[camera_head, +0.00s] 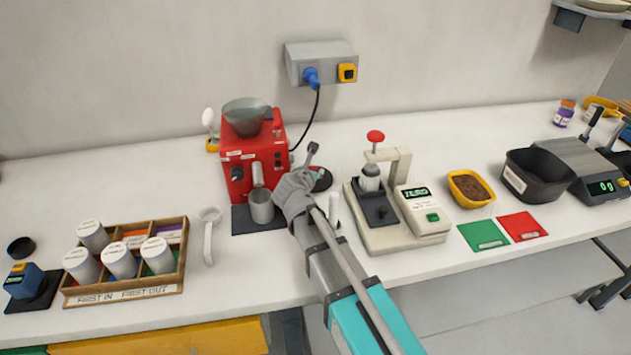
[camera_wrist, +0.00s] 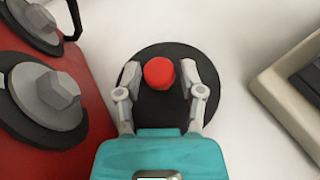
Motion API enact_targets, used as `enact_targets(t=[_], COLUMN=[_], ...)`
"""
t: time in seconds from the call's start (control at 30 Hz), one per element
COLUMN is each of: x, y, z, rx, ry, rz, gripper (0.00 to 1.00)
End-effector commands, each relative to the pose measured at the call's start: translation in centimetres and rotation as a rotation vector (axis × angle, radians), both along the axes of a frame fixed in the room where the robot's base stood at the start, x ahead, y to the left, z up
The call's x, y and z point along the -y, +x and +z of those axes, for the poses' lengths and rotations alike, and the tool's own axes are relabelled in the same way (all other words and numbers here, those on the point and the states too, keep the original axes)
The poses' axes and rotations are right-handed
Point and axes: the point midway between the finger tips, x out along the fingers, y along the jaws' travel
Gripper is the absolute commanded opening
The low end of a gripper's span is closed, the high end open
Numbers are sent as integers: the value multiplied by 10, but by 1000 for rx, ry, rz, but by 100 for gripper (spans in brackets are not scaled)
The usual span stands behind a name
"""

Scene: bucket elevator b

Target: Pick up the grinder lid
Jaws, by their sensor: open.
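The grinder lid is a black disc (camera_wrist: 158,108) with a round red knob (camera_wrist: 159,72), lying flat on the white counter in the wrist view. My gripper (camera_wrist: 160,78) is open, with one finger on each side of the knob; whether either touches it I cannot tell. In the head view only part of the dark lid (camera_head: 323,180) shows beside the arm, and its knob is hidden. The red grinder (camera_head: 237,180) with a grey hopper (camera_head: 247,117) on top stands just left of the lid.
A grey metal cup (camera_head: 262,207) stands on a dark mat in front of the grinder. A cream press device (camera_head: 400,235) stands to the right of my arm. A wooden rack (camera_head: 182,263) with white containers is at the left. White counter shows between the rack and grinder.

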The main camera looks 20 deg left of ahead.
Motion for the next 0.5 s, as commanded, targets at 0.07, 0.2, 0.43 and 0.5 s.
enact_targets(t=[0.07,0.2,0.43,0.5], x=[-2,-3,-2,-2], y=[11,23,27,27], z=[-7,-11,-12,-11], rx=[0,-1,-1,-1], ry=[0,1,0,0], rz=[0,0,1,1], gripper=[51,51,51,51])
